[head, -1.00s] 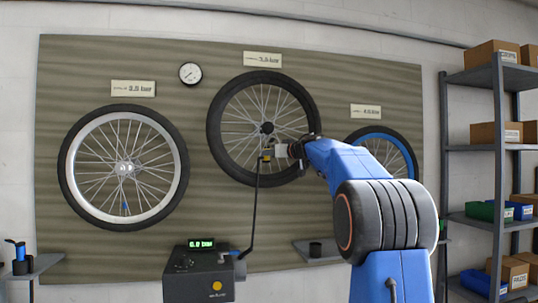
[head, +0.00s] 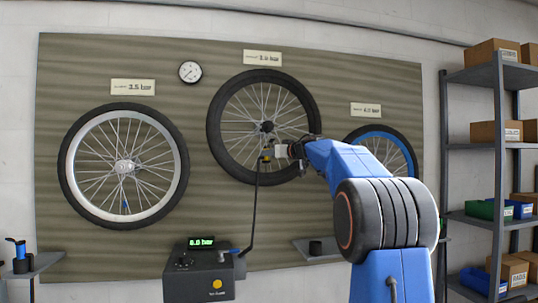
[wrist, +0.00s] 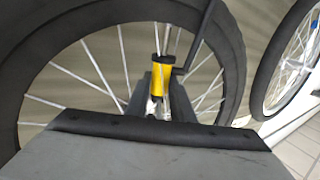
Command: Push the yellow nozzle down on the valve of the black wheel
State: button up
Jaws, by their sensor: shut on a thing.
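The black wheel (head: 213,128) hangs in the middle of the wall board; its rim and spokes fill much of the wrist view (wrist: 232,70). My gripper (head: 274,152) is in front of the lower part of this wheel, inside the tyre ring. It is shut on the yellow nozzle (wrist: 160,75), which sits between the two dark fingers (wrist: 161,88) in the wrist view. The nozzle also shows as a small yellow spot in the head view (head: 266,159). I cannot make out the valve or whether the nozzle touches it.
A black hose (head: 255,205) runs from the nozzle to the pump box (head: 199,285), whose display (head: 201,242) reads 0.0 bar. A silver-rimmed wheel (head: 68,165) hangs left, a blue-rimmed wheel (head: 411,160) right, partly behind my arm. Shelves (head: 497,145) stand at the right.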

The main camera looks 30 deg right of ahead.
jog(key=shift+f, duration=0.25)
dwell(0.4)
jog(key=o, duration=1.1)
jog(key=shift+o, duration=0.4)
jog(key=shift+s, duration=0.15)
jog(key=s+d, duration=0.1)
jog(key=s, duration=0.8)
jog(key=shift+s+d+r, duration=0.25)
jog(key=shift+s+d, duration=0.05)
jog(key=shift+d, duration=0.05)
